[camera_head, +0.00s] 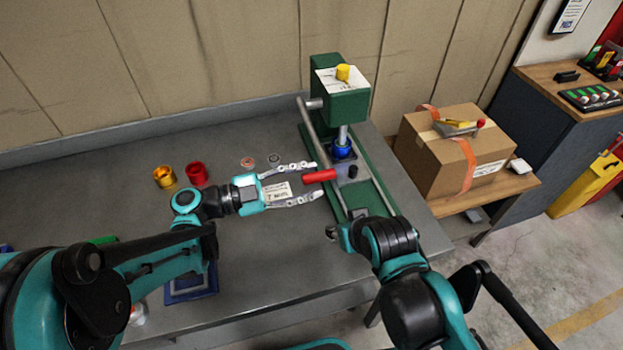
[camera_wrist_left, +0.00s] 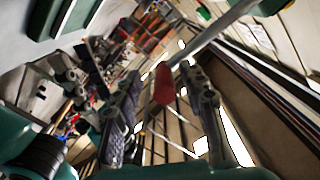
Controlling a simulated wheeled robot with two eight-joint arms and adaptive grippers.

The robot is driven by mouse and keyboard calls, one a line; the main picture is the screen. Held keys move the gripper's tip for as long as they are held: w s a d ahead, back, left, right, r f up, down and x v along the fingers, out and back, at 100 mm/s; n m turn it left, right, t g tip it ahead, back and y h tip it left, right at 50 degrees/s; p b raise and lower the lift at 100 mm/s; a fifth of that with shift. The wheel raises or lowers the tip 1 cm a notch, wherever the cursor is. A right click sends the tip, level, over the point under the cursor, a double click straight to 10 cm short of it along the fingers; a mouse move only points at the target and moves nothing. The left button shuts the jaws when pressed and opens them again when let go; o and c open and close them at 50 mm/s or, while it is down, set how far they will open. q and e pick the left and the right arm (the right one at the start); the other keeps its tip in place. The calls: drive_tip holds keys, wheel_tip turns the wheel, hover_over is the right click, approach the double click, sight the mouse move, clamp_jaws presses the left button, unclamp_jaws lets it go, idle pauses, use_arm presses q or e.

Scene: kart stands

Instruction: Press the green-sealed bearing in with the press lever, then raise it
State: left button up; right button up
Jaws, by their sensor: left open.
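The green press (camera_head: 341,103) stands on the grey bench, with its metal ram (camera_head: 343,133) down at a blue housing (camera_head: 342,151). Its lever rod (camera_head: 308,130) slants down to a red handle (camera_head: 319,176). My left gripper (camera_head: 315,180) is open, its fingers on either side of the handle. In the left wrist view, the red handle (camera_wrist_left: 163,84) lies between the parted fingers; contact cannot be told. I cannot make out the green-sealed bearing. My right arm reaches toward the front of the press; its gripper (camera_head: 341,236) is mostly hidden behind its wrist.
Two small rings, one reddish (camera_head: 247,162) and one dark (camera_head: 274,158), lie behind my left gripper. A yellow cup (camera_head: 165,177) and a red cup (camera_head: 197,174) stand to the left. A cardboard box (camera_head: 450,157) sits on a side table at right.

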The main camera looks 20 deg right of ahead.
use_arm(q)
drive_tip(key=a, duration=1.1)
drive_tip(key=shift+s, duration=0.2)
drive_tip(key=shift+d, duration=0.1)
use_arm(e)
drive_tip(key=shift+a, duration=0.1)
drive_tip(key=shift+c, duration=0.2)
